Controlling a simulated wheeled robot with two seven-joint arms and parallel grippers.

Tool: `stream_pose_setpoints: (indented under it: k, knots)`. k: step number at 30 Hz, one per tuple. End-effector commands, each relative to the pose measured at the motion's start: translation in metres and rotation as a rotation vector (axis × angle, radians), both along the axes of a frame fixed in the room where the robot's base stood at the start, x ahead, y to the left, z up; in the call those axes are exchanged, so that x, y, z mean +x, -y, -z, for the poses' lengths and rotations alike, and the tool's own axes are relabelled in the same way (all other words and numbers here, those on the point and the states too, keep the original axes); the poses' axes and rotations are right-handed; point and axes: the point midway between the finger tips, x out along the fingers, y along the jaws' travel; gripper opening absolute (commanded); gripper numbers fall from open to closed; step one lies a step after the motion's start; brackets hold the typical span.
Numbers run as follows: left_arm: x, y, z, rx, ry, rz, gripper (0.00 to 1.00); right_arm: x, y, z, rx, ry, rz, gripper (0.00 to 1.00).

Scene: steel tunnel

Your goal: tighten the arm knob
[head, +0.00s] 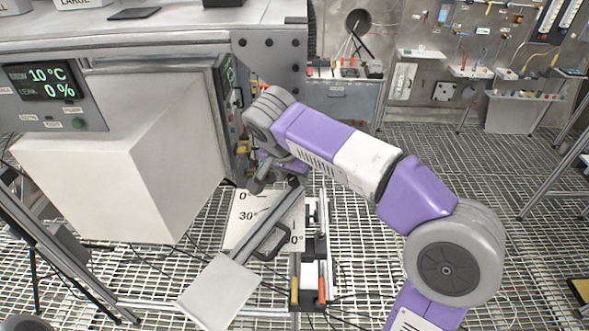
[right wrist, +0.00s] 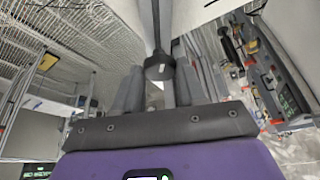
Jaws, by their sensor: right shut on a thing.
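My right gripper (head: 264,180) reaches in at the end of my purple arm, just above a white angle plate (head: 247,205) marked 0° and 30°. In the right wrist view its two grey fingers (right wrist: 158,92) are closed around a dark round knob (right wrist: 160,68) with a dark bar running up from it. The knob is mostly hidden by the gripper in the head view.
A large white box (head: 140,185) fills the left, beside a control display (head: 45,82) reading 10 °C and 0 %. Orange-handled tools (head: 321,290) stand below the plate. The mesh floor (head: 370,180) is open behind my arm. Shelves and tools line the back wall.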

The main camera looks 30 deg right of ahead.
Motion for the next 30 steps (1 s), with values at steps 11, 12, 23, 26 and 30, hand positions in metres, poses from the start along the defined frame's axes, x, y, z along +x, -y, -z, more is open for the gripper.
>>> stream_pose_setpoints:
  k: [11,12,23,26,30]
  knots:
    - [0.0,0.0,-0.015,0.0,0.0,0.0,0.43,0.004,-0.002,-0.002,0.0,0.002,0.352,0.1]
    - [0.0,0.0,-0.016,0.0,0.0,0.0,0.43,0.004,-0.002,-0.002,0.0,0.002,0.387,0.1]
    - [0.0,0.0,-0.025,0.0,0.0,0.0,0.43,0.006,-0.002,-0.002,0.001,0.002,0.635,0.1]
    - [0.0,0.0,-0.027,0.0,0.0,0.0,0.43,0.007,-0.002,-0.001,0.001,0.003,0.675,0.1]
    - [0.0,0.0,-0.028,0.0,0.0,0.0,0.43,0.007,-0.002,-0.001,0.002,0.004,0.714,0.1]
